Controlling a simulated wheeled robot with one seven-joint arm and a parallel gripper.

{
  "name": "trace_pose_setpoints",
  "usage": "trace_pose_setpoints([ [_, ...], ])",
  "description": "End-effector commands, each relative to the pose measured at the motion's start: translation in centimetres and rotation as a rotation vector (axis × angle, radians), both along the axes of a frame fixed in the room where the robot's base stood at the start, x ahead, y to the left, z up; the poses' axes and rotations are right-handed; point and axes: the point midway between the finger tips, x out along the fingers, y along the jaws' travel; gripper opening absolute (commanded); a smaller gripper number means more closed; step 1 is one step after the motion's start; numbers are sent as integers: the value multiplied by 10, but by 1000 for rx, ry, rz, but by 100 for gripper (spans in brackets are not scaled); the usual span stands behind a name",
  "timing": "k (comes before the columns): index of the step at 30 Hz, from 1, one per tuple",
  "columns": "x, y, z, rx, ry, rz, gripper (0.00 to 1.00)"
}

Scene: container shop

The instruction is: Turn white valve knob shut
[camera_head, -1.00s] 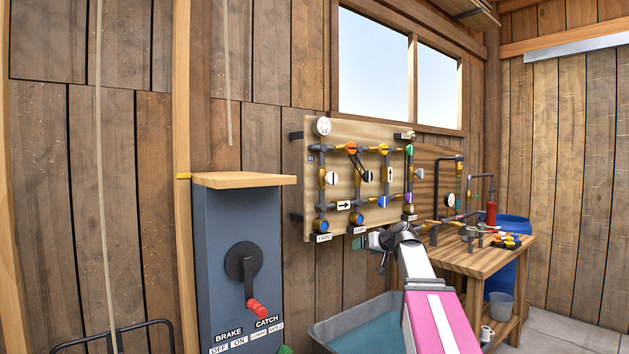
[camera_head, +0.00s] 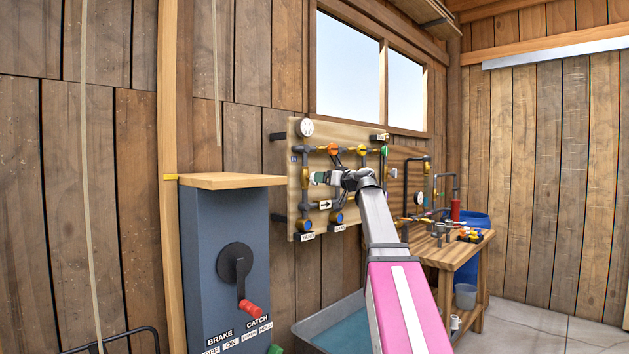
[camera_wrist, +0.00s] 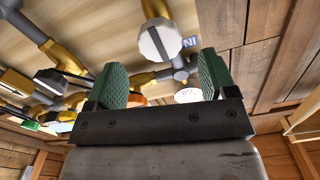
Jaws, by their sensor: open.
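A round white valve knob with ridged edges (camera_wrist: 160,40) sits on a yellow valve body on the pipework in the wrist view. My gripper (camera_wrist: 163,76) is open, with its two green pads apart and empty. The knob appears centred between the pads and just beyond their tips, with clear room on both sides. No contact shows. In the head view my gripper (camera_head: 319,177) is at the left part of the pipe board (camera_head: 340,215), level with its middle. My arm and gripper hide much of the board's centre and right there.
A blue-grey crank cabinet (camera_head: 200,260) with a red-handled crank stands left of the board. A grey basin (camera_head: 345,322) is below it. A wooden bench (camera_head: 465,255) with fittings stands at the right. Other pipes and valves crowd the left of the wrist view.

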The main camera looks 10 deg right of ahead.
Motion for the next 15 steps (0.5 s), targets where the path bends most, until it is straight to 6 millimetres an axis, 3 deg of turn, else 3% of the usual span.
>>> trace_pose_setpoints([
  [6, 32, 22, 1, -1, 1, 0, 78],
  [15, 48, 35, 0, -1, 1, 0, 78],
])
